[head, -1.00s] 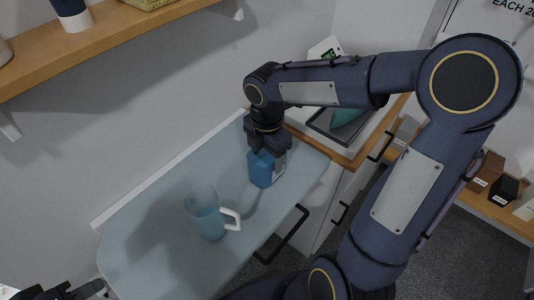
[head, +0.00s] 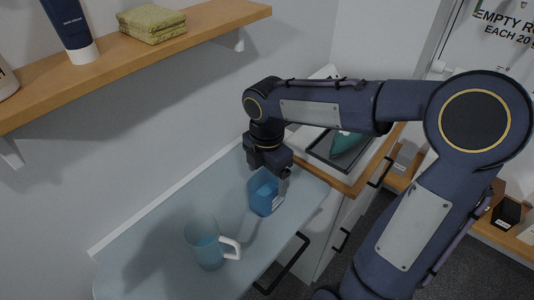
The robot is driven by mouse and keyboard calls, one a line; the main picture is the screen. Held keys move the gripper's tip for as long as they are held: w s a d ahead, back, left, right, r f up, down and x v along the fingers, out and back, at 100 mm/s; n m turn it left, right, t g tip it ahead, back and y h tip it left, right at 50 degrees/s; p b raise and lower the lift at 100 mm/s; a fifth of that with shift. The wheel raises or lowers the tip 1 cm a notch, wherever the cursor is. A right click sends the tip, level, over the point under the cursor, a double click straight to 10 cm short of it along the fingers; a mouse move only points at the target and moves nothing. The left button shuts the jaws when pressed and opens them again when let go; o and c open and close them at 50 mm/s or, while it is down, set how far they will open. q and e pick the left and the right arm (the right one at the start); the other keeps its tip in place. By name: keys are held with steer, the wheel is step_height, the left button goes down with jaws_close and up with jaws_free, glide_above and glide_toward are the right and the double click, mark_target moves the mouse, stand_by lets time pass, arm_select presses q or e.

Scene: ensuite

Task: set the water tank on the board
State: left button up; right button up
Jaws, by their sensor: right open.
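The water tank, a blue container with an open-looking top (head: 262,196), stands on the pale blue-grey board (head: 150,268), near its far right end. My right gripper (head: 272,172) is open just above the tank. One finger hangs by the tank's right rim; whether it touches cannot be told. The gripper body hides a little of the board behind the tank. My left gripper is out of view.
A clear jug with a white handle (head: 207,246) stands on the board, left of the tank. A cabinet (head: 325,195) with a dark tray (head: 342,150) adjoins the board's right end. A wooden shelf (head: 130,55) juts from the wall.

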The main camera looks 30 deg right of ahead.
step_height(320, 180, up, 8)
steer(key=s+f+m+t+y, duration=0.2)
steer(key=s+f+m, duration=0.1)
steer(key=s+m, duration=0.5)
steer(key=s+a+f+m+t+y, duration=0.1)
steer(key=s+f+m+t, duration=0.2)
steer(key=s+m, duration=0.4)
steer(key=m, duration=0.7)
steer(key=shift+s+a+m+t+y, duration=0.2)
steer(key=shift+s+m+t+y, duration=0.1)
steer(key=shift+s+m+y, duration=0.1)
